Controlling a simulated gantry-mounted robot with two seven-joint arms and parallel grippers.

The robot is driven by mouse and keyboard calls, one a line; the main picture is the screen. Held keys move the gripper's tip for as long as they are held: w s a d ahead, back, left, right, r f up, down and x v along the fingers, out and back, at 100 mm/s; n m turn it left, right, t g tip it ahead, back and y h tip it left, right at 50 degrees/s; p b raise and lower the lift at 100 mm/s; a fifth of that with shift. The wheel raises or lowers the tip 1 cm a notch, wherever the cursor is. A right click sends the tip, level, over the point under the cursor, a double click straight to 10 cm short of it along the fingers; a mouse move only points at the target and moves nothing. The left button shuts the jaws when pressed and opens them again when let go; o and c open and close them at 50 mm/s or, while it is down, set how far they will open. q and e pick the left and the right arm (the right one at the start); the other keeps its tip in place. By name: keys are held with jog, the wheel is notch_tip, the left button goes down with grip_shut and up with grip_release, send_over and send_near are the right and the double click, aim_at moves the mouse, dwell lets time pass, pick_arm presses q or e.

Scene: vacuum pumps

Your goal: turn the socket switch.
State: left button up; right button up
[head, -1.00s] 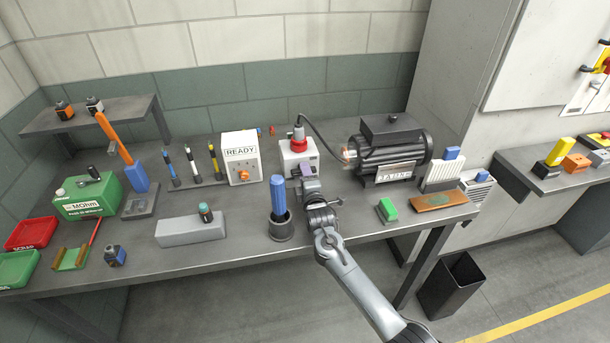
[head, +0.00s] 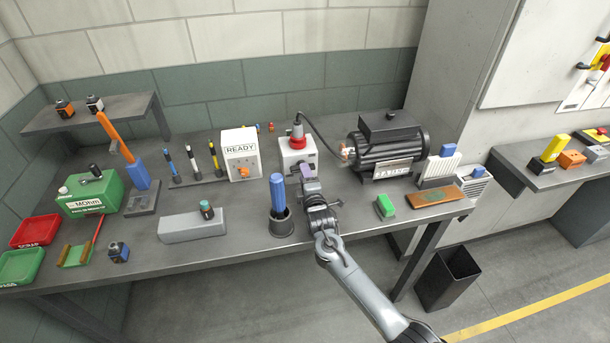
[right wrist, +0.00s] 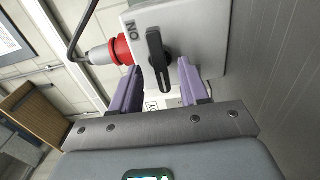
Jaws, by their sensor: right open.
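The socket box (head: 287,155) is white, with a red socket and grey plug (head: 297,138) on top, and stands on the bench. In the right wrist view, the box (right wrist: 207,30) carries a black lever switch (right wrist: 157,62) beside the printed word ON. The lever runs along the picture's height, slightly tilted. My right gripper (head: 306,172) is in front of the box. Its purple fingers (right wrist: 160,90) are open, one on each side of the lever's lower end; I cannot tell whether they touch it. My left gripper is not in view.
A black cable runs from the plug to the dark motor (head: 385,150) on the right. A blue-handled tool in a dark holder (head: 281,222) stands close to my right gripper's left. The READY box (head: 241,160) is left of the socket box. A green block (head: 385,206) lies to the right.

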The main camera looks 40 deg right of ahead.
jog(key=shift+s+a+r+p, duration=0.2)
jog(key=shift+s+p, duration=0.2)
jog(key=shift+p, duration=0.25)
jog(key=p+v, duration=0.2)
jog(key=shift+s+a, duration=0.1)
jog(key=shift+s, duration=0.15)
jog(key=shift+p+v, duration=1.05)
jog(key=shift+s+a+f, duration=0.1)
jog(key=shift+s+f, duration=0.1)
jog(key=shift+s, duration=0.05)
